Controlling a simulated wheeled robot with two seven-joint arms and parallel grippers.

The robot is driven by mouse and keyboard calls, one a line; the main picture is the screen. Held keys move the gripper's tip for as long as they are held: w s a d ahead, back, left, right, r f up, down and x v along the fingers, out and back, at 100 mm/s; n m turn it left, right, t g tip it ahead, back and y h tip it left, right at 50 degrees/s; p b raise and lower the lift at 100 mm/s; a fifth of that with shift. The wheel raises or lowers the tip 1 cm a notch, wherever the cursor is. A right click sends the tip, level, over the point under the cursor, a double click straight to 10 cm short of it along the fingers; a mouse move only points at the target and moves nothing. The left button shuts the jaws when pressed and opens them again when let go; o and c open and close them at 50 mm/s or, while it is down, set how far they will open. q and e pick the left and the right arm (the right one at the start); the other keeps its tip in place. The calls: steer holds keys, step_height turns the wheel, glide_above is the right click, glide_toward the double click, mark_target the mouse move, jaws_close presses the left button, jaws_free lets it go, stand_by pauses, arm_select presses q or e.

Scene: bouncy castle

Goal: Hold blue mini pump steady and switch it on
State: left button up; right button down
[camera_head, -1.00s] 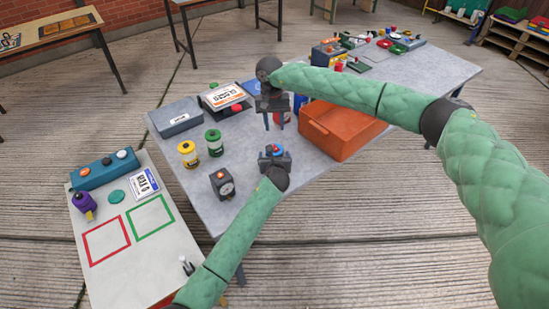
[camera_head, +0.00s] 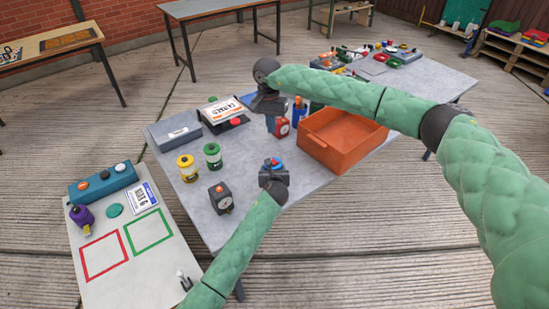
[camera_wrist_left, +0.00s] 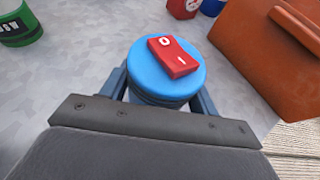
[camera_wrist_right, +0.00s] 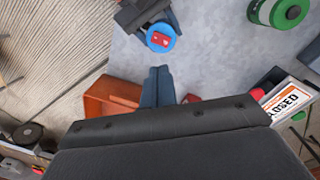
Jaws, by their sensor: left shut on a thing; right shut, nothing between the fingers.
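The blue mini pump (camera_wrist_left: 150,78) is a round blue cylinder with a red rocker switch (camera_wrist_left: 172,57) on top, marked 0 and I. It stands on the grey table and also shows in the head view (camera_head: 273,163) and the right wrist view (camera_wrist_right: 160,37). My left gripper (camera_head: 273,176) is shut around the pump's sides, its fingers on either side in the left wrist view. My right gripper (camera_head: 271,118) is shut and empty, above the table behind the pump. In the right wrist view its closed fingertips (camera_wrist_right: 160,72) show below the pump, apart from it.
An orange bin (camera_head: 343,138) stands right of the pump. Green (camera_head: 212,155) and yellow (camera_head: 187,168) canisters and a dark gauge box (camera_head: 221,198) stand to the left. A red container (camera_head: 281,127) is close to my right gripper. A sign (camera_head: 225,109) lies behind.

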mark_target(275, 163)
steer(key=m, duration=1.6)
steer(key=r+m, duration=0.1)
steer(key=m, duration=0.8)
steer(key=shift+s+d, duration=0.1)
steer(key=shift+s, duration=0.25)
steer(key=f, duration=0.4)
steer(key=s+f, duration=0.1)
steer(key=f, duration=0.4)
steer(key=d+f, duration=0.1)
steer(key=f, duration=0.3)
steer(key=shift+s+f, duration=0.2)
steer(key=shift+f, duration=0.2)
